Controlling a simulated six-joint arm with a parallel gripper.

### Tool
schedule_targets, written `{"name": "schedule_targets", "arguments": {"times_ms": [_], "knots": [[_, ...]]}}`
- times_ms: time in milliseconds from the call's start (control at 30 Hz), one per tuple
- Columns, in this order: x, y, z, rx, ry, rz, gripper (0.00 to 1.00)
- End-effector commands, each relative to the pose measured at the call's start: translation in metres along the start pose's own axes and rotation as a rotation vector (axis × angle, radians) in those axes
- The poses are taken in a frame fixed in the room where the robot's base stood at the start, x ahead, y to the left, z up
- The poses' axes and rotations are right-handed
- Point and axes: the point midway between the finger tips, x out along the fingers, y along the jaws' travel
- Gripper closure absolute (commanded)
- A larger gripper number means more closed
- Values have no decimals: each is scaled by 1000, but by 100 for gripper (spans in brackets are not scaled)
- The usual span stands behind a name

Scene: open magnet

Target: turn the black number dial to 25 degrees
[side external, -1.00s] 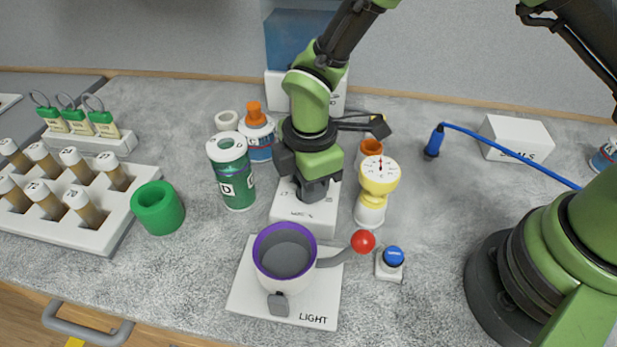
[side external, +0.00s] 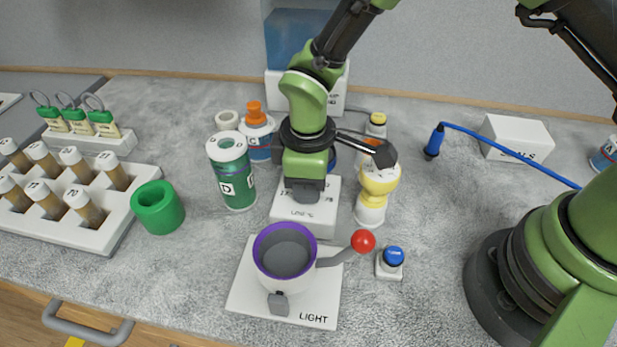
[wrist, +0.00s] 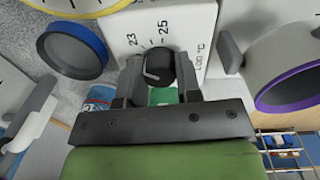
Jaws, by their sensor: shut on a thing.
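The black number dial (wrist: 159,66) is on the face of a white box, which also shows in the side external view (side external: 322,222). In the wrist view a light pointer line on the dial is visible, and the printed numbers 23 and 25 are beside it. My gripper (wrist: 160,80) has one finger on each side of the dial and is shut on it. In the side external view my gripper (side external: 304,195) is over the box and hides the dial. I cannot tell the dial's exact reading.
A white and purple cup (side external: 285,257) on a plate marked LIGHT, with a red-knobbed lever (side external: 362,241), stands in front. A yellow-topped gauge (side external: 379,180) and a blue button (side external: 393,257) are on the right. A green bottle (side external: 231,170) is close on the left.

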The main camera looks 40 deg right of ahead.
Motion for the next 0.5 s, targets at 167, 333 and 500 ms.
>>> {"name": "schedule_targets", "arguments": {"times_ms": [167, 333, 500], "knots": [[-1, 0, 0, 168, -8, 0, 92], [-1, -1, 0, 330, -14, 0, 92], [-1, -1, 0, 491, -20, 0, 92]]}}
